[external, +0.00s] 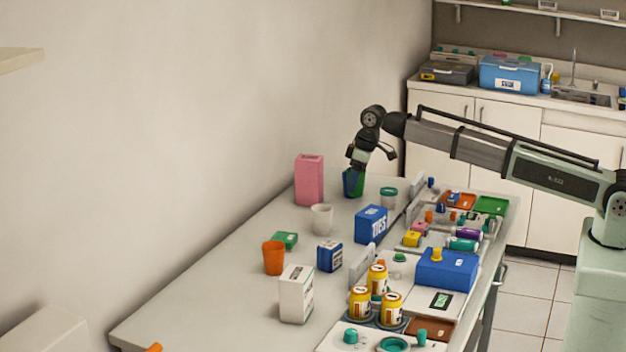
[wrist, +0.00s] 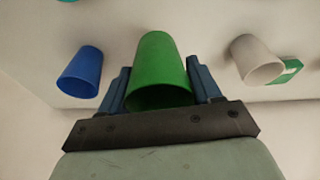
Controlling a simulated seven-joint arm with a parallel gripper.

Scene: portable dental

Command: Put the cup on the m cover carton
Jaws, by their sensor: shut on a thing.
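My gripper (external: 355,168) is shut on a green cup (wrist: 158,72), with a blue finger on each side of it in the wrist view. In the external view the green cup (external: 356,186) is low at the far end of the table; I cannot tell whether it touches the surface. A blue cup (wrist: 80,73) is to its left in the wrist view. A white cup (external: 322,219) and an orange cup (external: 273,257) stand on the table. Cartons there are white (external: 296,295), small blue (external: 329,257) and pink (external: 309,180); I cannot read which is the m cover carton.
A flat green box (external: 285,240) lies near the white cup. A blue TIES box (external: 372,224) stands mid-table. Trays, several orange bottles and a blue case (external: 446,269) crowd the right side. A wall borders the left.

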